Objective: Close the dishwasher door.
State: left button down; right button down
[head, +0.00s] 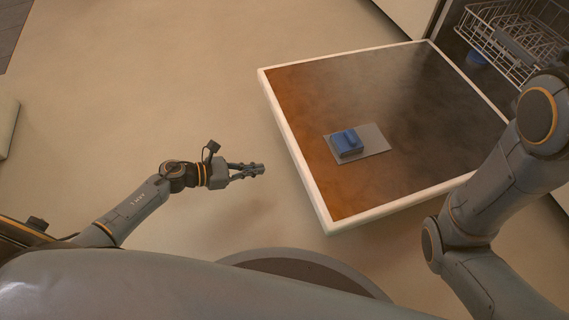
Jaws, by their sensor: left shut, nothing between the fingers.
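The dishwasher door (413,90) is folded down and open, lying flat with its dark brownish inner face up and a pale rim around it. A grey plate with a blue detergent compartment (347,143) sits on that inner face. The dishwasher's wire rack (510,36) shows at the top right, at the open front. My left gripper (262,169) is shut and empty, to the left of the door's near-left edge and apart from it. My right arm crosses the right side, over the door's right part; its gripper is out of the frame.
The beige floor left of the door is clear. A pale panel (7,125) stands at the far left edge. A pale cabinet front (408,14) is beside the dishwasher opening at the top.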

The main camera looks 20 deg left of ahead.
pick_arm(q)
jog(key=b+x, duration=0.4)
jog(key=x, duration=0.4)
jog(key=shift+w+d+f, duration=0.15)
jog(key=shift+f, duration=0.15)
jog(key=shift+w+d+b, duration=0.35)
jog(key=shift+w+d, duration=0.05)
jog(key=shift+d, duration=0.1)
jog(key=shift+s+r, duration=0.15)
jog(key=shift+r, duration=1.9)
